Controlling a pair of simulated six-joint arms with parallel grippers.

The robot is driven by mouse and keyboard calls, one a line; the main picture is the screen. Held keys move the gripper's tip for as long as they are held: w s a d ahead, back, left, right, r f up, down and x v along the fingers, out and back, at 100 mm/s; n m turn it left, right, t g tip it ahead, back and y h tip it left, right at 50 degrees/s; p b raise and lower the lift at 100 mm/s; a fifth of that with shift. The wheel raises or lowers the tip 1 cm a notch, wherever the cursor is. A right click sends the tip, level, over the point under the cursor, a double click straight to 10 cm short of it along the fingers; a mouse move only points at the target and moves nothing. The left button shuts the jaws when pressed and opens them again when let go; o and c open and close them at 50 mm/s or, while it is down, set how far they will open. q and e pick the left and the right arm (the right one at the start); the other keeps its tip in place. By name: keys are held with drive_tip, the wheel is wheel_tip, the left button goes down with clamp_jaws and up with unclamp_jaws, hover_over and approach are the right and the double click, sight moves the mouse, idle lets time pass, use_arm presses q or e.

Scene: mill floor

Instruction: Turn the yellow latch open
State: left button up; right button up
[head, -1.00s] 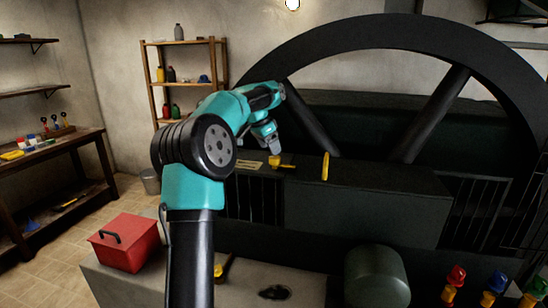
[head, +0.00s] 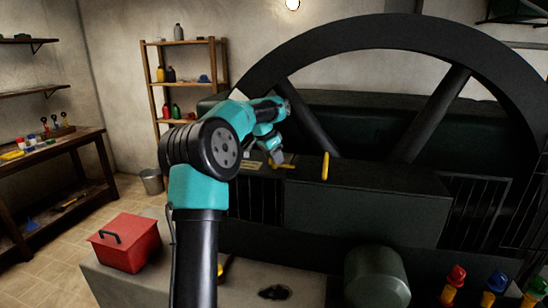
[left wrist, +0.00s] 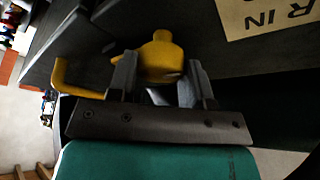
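The yellow latch (head: 285,166) sits on the top of the dark machine housing, below the big wheel's spokes. In the left wrist view its round knob (left wrist: 162,58) is between the fingers and its bent handle (left wrist: 72,78) sticks out to the left. My left gripper (head: 276,160) is at the latch, partly covering it in the head view. In the left wrist view its fingers (left wrist: 160,85) stand apart, one on each side of the knob. I see no clear closing on it; finger contact is hard to judge. My right gripper is not in view.
An upright yellow piece (head: 325,167) stands on the housing right of the latch. A lettered plate (left wrist: 270,12) lies near the latch. The large dark wheel (head: 400,33) rises behind. A red box (head: 126,243) and a dark green cylinder (head: 376,277) are in front.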

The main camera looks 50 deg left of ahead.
use_arm(q)
drive_tip(key=c, duration=0.4)
drive_tip(key=shift+o, duration=0.2)
drive_tip(key=shift+n, duration=0.4)
drive_tip(key=n+y, duration=0.1)
drive_tip(key=n, duration=0.2)
drive_tip(key=shift+d+n+y, duration=0.1)
drive_tip(key=shift+n+y, duration=0.2)
drive_tip(key=shift+y, duration=0.1)
drive_tip(key=n+y, duration=0.1)
drive_tip(key=n, duration=0.2)
drive_tip(key=n+g+y, duration=0.1)
drive_tip(key=n, duration=0.2)
drive_tip(key=n+y, duration=0.1)
drive_tip(key=n, duration=0.2)
drive_tip(key=shift+w+d+g, duration=0.1)
drive_tip(key=shift+w+g, duration=0.05)
drive_tip(key=shift+g, duration=0.25)
drive_tip(key=n, duration=0.2)
drive_tip(key=n+g, duration=0.1)
drive_tip(key=n, duration=0.1)
drive_tip(key=shift+n+g+y, duration=0.3)
